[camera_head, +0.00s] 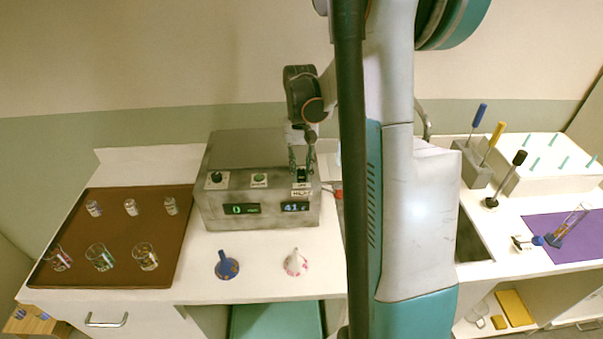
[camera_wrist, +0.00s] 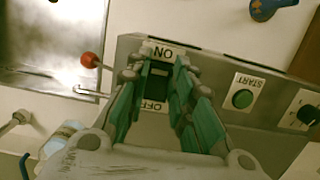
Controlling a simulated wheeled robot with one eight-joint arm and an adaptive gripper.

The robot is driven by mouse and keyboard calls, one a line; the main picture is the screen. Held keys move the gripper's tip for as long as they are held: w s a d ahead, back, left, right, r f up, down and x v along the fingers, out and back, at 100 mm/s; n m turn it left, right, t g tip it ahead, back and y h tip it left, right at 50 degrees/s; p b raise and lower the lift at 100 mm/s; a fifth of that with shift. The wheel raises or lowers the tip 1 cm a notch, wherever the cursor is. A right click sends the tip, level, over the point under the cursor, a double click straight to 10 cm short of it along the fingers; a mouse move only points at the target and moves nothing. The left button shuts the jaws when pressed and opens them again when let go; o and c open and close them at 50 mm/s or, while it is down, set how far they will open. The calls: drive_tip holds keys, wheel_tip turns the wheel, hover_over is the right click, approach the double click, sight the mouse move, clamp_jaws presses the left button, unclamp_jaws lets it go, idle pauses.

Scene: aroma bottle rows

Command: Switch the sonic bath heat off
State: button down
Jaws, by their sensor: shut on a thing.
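The sonic bath (camera_head: 262,215) is a grey metal box on the counter. Its sloped front has a dark knob, a green START button (camera_wrist: 243,99) and two displays, the right one (camera_head: 295,207) reading about 41. A dark switch (camera_wrist: 157,84) with ON and OFF labels sits at the panel's right end in the head view. My gripper (camera_head: 302,163) is down at this switch. In the wrist view my gripper (camera_wrist: 158,70) has its green-padded fingers on either side of the switch, shut on it. Which way the switch is set cannot be told.
A brown tray (camera_head: 120,284) with several glass beakers lies left of the bath. A blue flask (camera_head: 227,266) and a pale flask (camera_head: 296,263) stand in front. A sink (camera_wrist: 55,45) and red-tipped lever (camera_wrist: 89,60) are close beside the switch. A purple mat (camera_head: 560,240) lies far right.

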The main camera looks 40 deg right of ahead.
sight(300, 170)
drive_tip(key=shift+w+d+g+y, duration=0.15)
drive_tip(key=shift+g+y, duration=0.15)
drive_tip(key=shift+g, duration=0.2)
drive_tip(key=c, duration=1.4)
unclamp_jaws()
drive_tip(key=v, duration=1.2)
